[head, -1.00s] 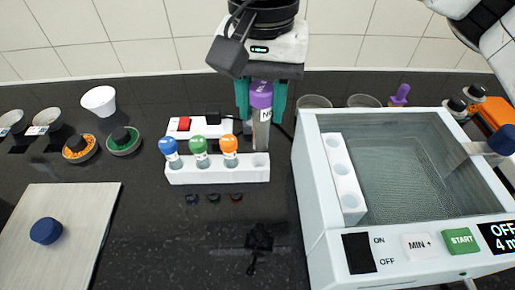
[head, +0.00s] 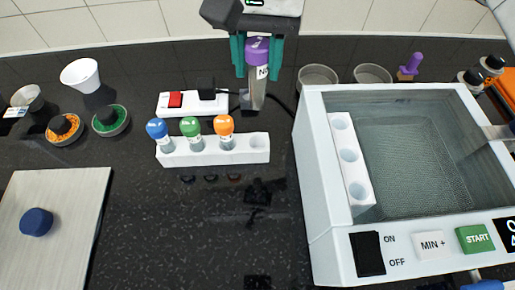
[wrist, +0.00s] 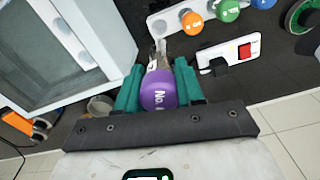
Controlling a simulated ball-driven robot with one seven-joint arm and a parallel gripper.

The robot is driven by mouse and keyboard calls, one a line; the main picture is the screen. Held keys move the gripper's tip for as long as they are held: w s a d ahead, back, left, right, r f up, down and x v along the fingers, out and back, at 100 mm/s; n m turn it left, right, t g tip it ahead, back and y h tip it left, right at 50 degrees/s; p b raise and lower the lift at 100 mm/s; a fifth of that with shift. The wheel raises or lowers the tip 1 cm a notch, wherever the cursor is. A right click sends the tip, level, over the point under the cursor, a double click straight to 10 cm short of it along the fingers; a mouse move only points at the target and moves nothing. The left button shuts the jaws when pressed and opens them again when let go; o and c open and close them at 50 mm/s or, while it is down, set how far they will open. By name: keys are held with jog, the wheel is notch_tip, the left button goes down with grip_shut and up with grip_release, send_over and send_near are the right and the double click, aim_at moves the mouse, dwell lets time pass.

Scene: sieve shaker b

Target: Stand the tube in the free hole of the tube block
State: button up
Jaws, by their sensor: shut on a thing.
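My gripper (head: 257,72) is shut on a clear tube (head: 257,95) with a purple cap marked "No.". The tube hangs nearly upright, cap between the teal fingers. The wrist view also shows the purple cap (wrist: 159,92) between the fingers. The white tube block (head: 200,158) stands on the dark bench, nearer the head camera than the tube. It holds blue-, green- and orange-capped tubes; its right-end hole (head: 257,141) is free. The tube's lower end appears just above and behind that hole in the head view, apart from it.
A white power strip (head: 190,104) with a red switch and black plug lies behind the block. A water bath (head: 312,170) with a white rack (head: 350,165) inside stands right. A pale board (head: 70,190) lies left. Bench in front of the block is mostly clear.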

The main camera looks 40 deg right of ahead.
aim_at(258, 77)
jog(key=shift+f+b, duration=0.55)
jog(key=shift+f, duration=2.1)
notch_tip(258, 77, down, 10)
jog(key=shift+f+p, duration=0.1)
jog(key=shift+p, duration=0.55)
jog(key=shift+f+b, duration=0.2)
jog(key=shift+b, duration=0.1)
jog(key=o, duration=0.8)
jog(key=shift+r, duration=0.1)
notch_tip(258, 77, up, 12)
jog(key=shift+r+b, duration=0.15)
jog(key=shift+b, duration=0.35)
jog(key=shift+r, duration=0.1)
